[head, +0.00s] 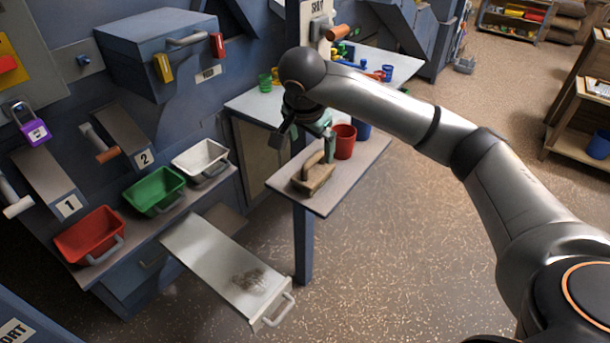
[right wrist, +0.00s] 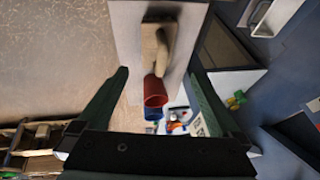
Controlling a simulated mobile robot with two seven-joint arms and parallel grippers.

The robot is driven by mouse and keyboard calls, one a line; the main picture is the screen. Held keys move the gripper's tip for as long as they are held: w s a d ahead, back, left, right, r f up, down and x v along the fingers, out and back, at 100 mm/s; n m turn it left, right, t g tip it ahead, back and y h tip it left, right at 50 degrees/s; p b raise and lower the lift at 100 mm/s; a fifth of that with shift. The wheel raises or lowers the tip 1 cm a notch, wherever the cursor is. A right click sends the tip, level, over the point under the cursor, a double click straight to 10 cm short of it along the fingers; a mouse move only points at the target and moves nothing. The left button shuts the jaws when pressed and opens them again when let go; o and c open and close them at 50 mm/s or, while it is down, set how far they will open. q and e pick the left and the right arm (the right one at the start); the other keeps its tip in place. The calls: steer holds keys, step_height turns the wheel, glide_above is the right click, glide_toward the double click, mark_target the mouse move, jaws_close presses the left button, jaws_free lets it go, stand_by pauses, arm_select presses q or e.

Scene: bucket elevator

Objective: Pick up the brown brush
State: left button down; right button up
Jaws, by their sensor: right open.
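The brown brush (head: 313,177) lies on a small grey shelf (head: 345,187), near its front left part. It has a light wooden handle on top. In the right wrist view the brush (right wrist: 162,48) shows near the top middle, beyond and between the finger lines. My right gripper (head: 328,145) is above the shelf, just behind and above the brush in the head view. Its green fingers (right wrist: 158,85) are spread apart with nothing between them. It appears apart from the brush. My left gripper is not in view.
A red cup (head: 344,141) stands on the shelf close behind the brush, with a blue container (head: 362,131) beside it. A blue post holds the shelf. Red (head: 88,236), green (head: 154,192) and white (head: 200,158) bins stand at left above a metal tray (head: 215,262).

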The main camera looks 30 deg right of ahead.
mark_target(315, 157)
steer(key=x, duration=0.7)
steer(key=shift+d, duration=0.25)
steer(key=x, duration=0.2)
steer(key=p+x, duration=0.1)
steer(key=x, duration=0.1)
steer(key=shift+s+a+f, duration=0.15)
steer(key=shift+s, duration=0.15)
steer(key=shift+w+f, duration=0.2)
steer(key=shift+f, duration=0.35)
steer(key=shift+d, duration=0.2)
steer(key=c, duration=1.3)
steer(key=shift+r, duration=0.2)
